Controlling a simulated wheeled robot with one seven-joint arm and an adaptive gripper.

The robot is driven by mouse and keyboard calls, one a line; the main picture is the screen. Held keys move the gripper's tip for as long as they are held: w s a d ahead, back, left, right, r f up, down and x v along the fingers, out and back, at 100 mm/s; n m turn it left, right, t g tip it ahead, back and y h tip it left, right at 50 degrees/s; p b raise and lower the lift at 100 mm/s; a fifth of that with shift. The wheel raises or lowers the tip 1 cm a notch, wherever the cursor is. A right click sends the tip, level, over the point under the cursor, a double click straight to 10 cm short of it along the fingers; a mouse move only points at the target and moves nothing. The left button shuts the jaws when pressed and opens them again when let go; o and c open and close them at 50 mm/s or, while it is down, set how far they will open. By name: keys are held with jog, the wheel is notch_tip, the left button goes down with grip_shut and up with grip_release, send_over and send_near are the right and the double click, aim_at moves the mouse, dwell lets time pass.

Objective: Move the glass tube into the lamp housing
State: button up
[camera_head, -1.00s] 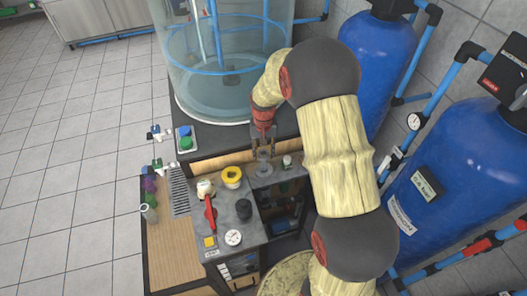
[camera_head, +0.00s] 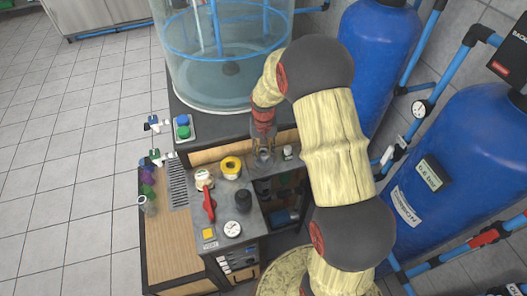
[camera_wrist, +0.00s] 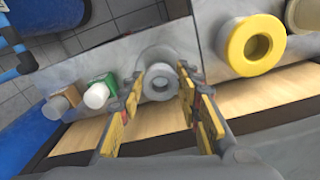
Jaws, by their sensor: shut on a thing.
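My gripper (camera_head: 264,149) points down over the grey counter, beside the yellow ring. It also shows in the wrist view (camera_wrist: 160,87), its yellow-padded fingers on both sides of a pale grey, hollow round piece. I take this piece to be the glass tube (camera_wrist: 160,88), seen nearly end-on and upright between the fingers. In the head view the tube is small and hard to tell from the fingers. A wider grey round part (camera_wrist: 152,55) shows just behind the tube. It may be the lamp housing. I cannot tell whether the tube is inside it or above it.
A small white-capped bottle (camera_head: 288,152) is close right of my gripper. A clear tank (camera_head: 225,85) stands behind; blue tanks (camera_head: 465,165) stand at right.

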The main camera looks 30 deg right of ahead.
jog(key=shift+f+b, duration=0.8)
jog(key=shift+f, duration=0.6)
jog(key=o, duration=0.9)
jog(key=shift+o, duration=1.3)
jog(key=shift+o, duration=0.8)
jog(key=shift+r, duration=0.1)
notch_tip(320, 180, up, 8)
jog(key=p, duration=0.5)
